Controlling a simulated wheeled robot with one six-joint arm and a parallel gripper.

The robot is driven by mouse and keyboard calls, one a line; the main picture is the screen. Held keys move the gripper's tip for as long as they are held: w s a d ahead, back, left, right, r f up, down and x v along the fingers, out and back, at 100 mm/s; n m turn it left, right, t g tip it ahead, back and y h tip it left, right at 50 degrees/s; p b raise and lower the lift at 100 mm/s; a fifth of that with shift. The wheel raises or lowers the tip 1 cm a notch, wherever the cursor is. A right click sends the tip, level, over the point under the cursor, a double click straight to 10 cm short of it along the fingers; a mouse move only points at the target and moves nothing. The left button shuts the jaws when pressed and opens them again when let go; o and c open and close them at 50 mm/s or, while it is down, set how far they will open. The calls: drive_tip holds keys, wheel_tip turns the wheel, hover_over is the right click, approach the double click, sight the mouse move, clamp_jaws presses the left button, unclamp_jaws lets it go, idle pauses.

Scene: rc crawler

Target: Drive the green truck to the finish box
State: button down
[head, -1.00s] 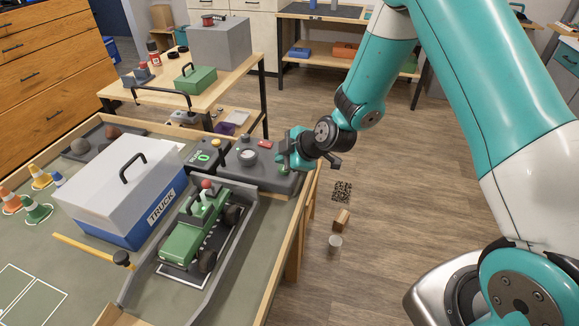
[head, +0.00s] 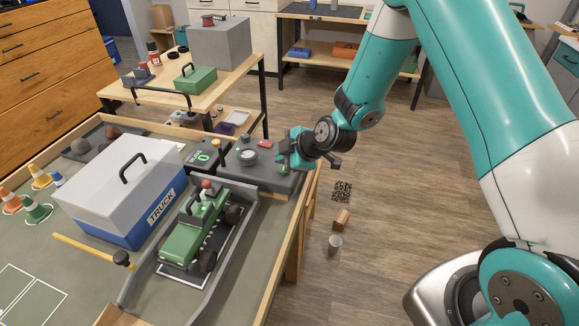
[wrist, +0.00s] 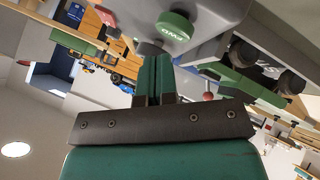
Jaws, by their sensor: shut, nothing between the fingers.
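The green truck (head: 190,232) stands in a grey walled lane on the course table, a red ball on top of it. It also shows at the right of the wrist view (wrist: 245,82), with dark wheels. A grey control box (head: 262,178) sits behind the lane, with a round grey dial (head: 248,156) and a red button (head: 265,143). My gripper (head: 284,156) is over the right end of this box. Its fingers (wrist: 153,75) are together and empty, close to a green lettered button (wrist: 174,26). I cannot tell whether they touch it. No finish box is clearly identifiable.
A white-lidded blue box marked TRUCK (head: 132,190) stands left of the lane. A yellow bar (head: 85,246), cones (head: 38,211), rocks (head: 80,146) and white-lined rectangles (head: 30,300) are on the table. A side table (head: 225,80) stands behind; the floor to the right is mostly clear.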

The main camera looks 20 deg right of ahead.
drive_tip(key=shift+f, duration=0.1)
drive_tip(key=shift+f+b, duration=0.35)
drive_tip(key=shift+b, duration=0.3)
